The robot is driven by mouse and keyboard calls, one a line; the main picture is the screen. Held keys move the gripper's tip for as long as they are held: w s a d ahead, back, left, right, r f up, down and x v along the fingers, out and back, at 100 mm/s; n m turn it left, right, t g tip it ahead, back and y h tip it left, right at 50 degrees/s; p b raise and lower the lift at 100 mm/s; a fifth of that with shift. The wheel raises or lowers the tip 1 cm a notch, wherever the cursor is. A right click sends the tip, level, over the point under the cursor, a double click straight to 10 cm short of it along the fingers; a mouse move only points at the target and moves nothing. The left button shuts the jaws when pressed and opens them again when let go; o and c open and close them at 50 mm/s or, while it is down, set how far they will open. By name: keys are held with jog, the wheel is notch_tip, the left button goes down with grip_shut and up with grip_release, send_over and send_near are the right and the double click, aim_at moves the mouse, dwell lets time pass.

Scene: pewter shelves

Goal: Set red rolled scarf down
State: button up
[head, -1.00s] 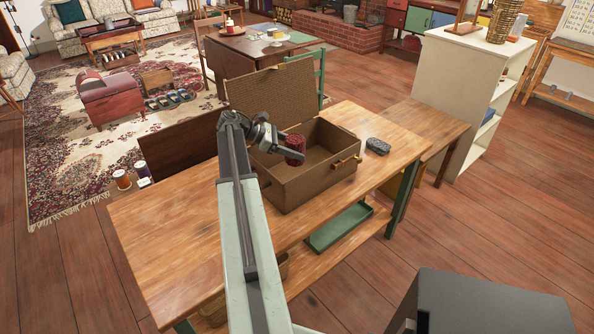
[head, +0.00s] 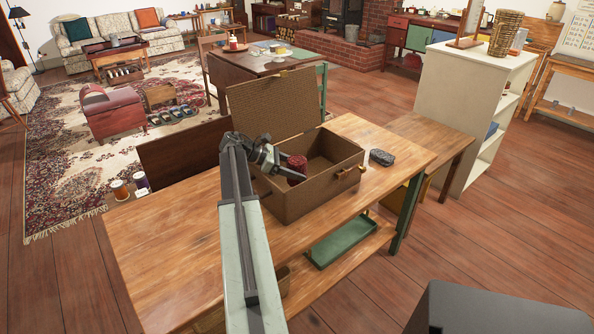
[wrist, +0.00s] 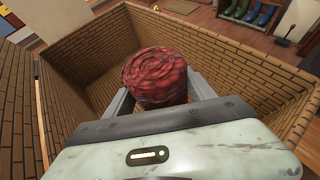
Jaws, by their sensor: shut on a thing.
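The red rolled scarf (head: 297,167) is inside the open brown woven case (head: 312,200) on the wooden table. In the wrist view the scarf (wrist: 160,76) stands as an upright roll, its spiral top facing the camera. My gripper (head: 290,169) reaches down into the case from the left; in the wrist view its two fingers are on either side of the scarf, shut on it. The case's woven walls (wrist: 85,55) surround it. The scarf's lower part is hidden, so I cannot tell whether it touches the case floor.
The case's raised lid (head: 275,103) stands behind the opening. A dark grey object (head: 382,157) lies right of the case on the table (head: 160,240). A green tray (head: 342,241) is on the shelf below.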

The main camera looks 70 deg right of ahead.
jog(key=shift+f, duration=0.25)
jog(key=o, duration=1.5)
jog(key=shift+r, duration=0.1)
jog(key=shift+r, duration=0.3)
jog(key=p+v, duration=0.4)
jog(key=v, duration=0.3)
jog(key=shift+w+r+p, duration=0.2)
jog(key=shift+r+p, duration=0.15)
jog(key=shift+r, duration=0.05)
jog(key=shift+a, duration=0.1)
